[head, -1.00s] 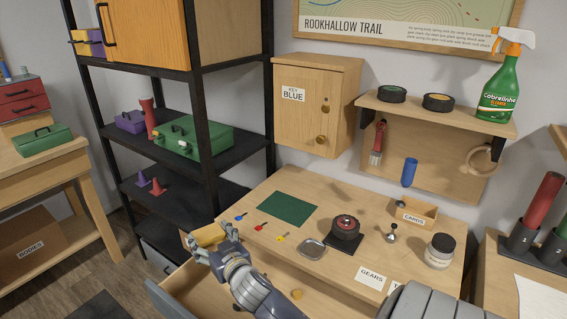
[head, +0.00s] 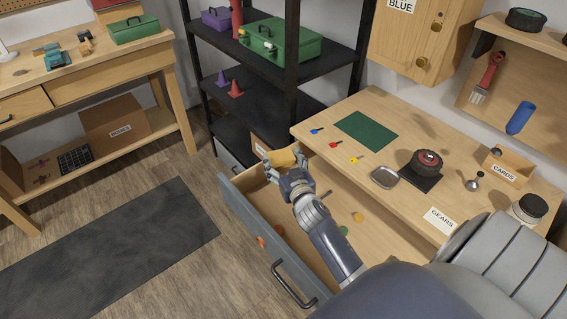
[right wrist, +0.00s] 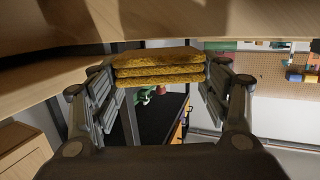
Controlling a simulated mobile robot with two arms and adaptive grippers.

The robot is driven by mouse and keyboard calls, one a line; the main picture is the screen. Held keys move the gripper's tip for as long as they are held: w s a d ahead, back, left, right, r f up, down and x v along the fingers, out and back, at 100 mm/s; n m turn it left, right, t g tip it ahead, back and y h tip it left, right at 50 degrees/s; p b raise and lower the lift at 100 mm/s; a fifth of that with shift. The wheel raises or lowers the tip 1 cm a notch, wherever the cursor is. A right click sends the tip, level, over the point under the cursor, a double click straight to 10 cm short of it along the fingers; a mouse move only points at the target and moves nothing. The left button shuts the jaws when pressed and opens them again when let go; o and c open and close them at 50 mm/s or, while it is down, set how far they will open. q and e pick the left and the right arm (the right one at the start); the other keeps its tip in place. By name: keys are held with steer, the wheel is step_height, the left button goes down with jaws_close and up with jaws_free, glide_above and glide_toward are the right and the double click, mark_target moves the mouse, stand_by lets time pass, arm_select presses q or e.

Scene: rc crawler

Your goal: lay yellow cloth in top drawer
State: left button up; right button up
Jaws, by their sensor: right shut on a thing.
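The yellow cloth (head: 283,157) is folded in layers. My right gripper (head: 284,168) is shut on it. In the right wrist view the folded cloth (right wrist: 160,68) sits between the two fingers. In the head view the gripper and cloth are over the far left part of the open top drawer (head: 283,262), near the bench's left edge. I cannot tell how high the cloth is above the drawer floor. The drawer has a grey front with a dark handle and holds a few small round coloured things. My left gripper is not in view.
The wooden bench top (head: 400,130) holds a green mat (head: 366,131), small keys, a metal tray (head: 384,177), a dark round part (head: 426,163) and a cards box (head: 505,168). A black shelf (head: 300,85) stands behind. The floor at left is clear, with a dark mat (head: 110,255).

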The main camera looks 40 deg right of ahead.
steer(key=shift+f, duration=0.5)
steer(key=o, duration=0.9)
steer(key=shift+r, duration=0.1)
steer(key=shift+c, duration=0.2)
steer(key=shift+o, duration=0.5)
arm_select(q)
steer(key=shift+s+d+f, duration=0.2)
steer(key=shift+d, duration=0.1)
